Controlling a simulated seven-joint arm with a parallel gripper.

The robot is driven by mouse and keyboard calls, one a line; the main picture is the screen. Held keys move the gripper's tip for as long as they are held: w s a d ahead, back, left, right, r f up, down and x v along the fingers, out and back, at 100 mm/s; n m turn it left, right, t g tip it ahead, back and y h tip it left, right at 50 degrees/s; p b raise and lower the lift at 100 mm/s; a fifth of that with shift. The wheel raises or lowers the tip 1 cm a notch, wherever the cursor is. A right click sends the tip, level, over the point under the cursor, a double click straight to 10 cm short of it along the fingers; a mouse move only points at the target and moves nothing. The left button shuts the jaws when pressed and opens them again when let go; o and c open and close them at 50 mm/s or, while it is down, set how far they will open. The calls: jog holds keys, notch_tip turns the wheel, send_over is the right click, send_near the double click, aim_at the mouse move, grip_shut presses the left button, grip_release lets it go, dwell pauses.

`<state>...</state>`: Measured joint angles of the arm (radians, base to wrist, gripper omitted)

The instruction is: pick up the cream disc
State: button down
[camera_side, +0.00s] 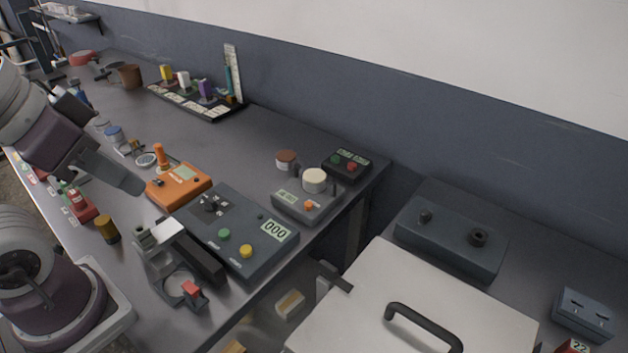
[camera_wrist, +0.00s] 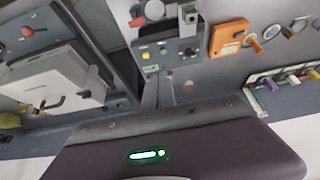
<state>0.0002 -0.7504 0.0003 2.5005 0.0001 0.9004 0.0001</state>
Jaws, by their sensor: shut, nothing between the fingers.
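The cream disc (camera_side: 314,178) is a short, thick round piece. My gripper (camera_side: 134,184) is at the left, above the table and left of the orange device, well apart from the disc. It is shut and empty.
The large grey box (camera_side: 240,236) and orange device (camera_side: 180,186) lie between my gripper and the disc. A rack (camera_side: 196,102) stands behind.

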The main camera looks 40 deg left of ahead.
jog(key=c, duration=0.7)
grip_release()
jog(key=shift+o, duration=0.2)
